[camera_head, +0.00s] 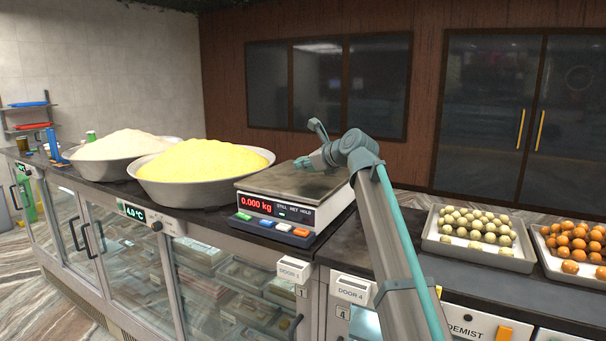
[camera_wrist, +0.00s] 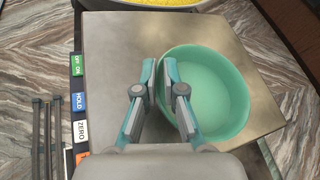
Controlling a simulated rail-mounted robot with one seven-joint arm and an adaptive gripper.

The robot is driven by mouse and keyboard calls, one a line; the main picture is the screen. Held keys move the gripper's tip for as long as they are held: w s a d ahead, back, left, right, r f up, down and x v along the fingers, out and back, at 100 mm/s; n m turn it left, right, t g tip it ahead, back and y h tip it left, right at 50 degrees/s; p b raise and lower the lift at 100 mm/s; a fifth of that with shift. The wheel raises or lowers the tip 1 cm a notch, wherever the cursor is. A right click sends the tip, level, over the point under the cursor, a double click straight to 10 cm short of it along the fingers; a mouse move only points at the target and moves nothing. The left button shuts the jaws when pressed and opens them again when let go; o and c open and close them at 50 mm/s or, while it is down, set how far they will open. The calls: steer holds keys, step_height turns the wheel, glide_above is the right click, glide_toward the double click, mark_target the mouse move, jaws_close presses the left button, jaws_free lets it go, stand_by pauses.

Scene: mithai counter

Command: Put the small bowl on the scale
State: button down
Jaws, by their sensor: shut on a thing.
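The small bowl (camera_wrist: 215,92) is mint green and round, in the right half of the wrist view over the metal plate of the scale (camera_wrist: 115,45). My gripper (camera_wrist: 163,70) is shut on the bowl's left rim, one finger inside and one outside. I cannot tell whether the bowl's base touches the plate. In the head view the scale (camera_head: 285,185) stands on the counter, its red display reading 0.000 kg. My arm hides part of the plate there, and I cannot make out the bowl clearly.
A wide metal pan of yellow sweet crumbs (camera_head: 160,190) stands close left of the scale, with a paler heap in a pan (camera_head: 75,160) beyond. Trays of round sweets (camera_head: 430,235) (camera_head: 545,262) stand to the right. Dark counter shows between the scale and trays.

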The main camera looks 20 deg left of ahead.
mark_target(303, 185)
steer(key=shift+w+a+f, duration=0.1)
steer(key=shift+w+f, duration=0.05)
steer(key=shift+f, duration=0.05)
steer(key=shift+w+a+f+p, duration=0.15)
steer(key=shift+f+p, duration=0.3)
steer(key=shift+f, duration=1.3)
steer(key=shift+f, duration=0.15)
steer(key=c, duration=1.3)
jaws_free()
steer(key=b+v, duration=0.2)
steer(key=v, duration=1)
steer(key=shift+b, duration=0.35)
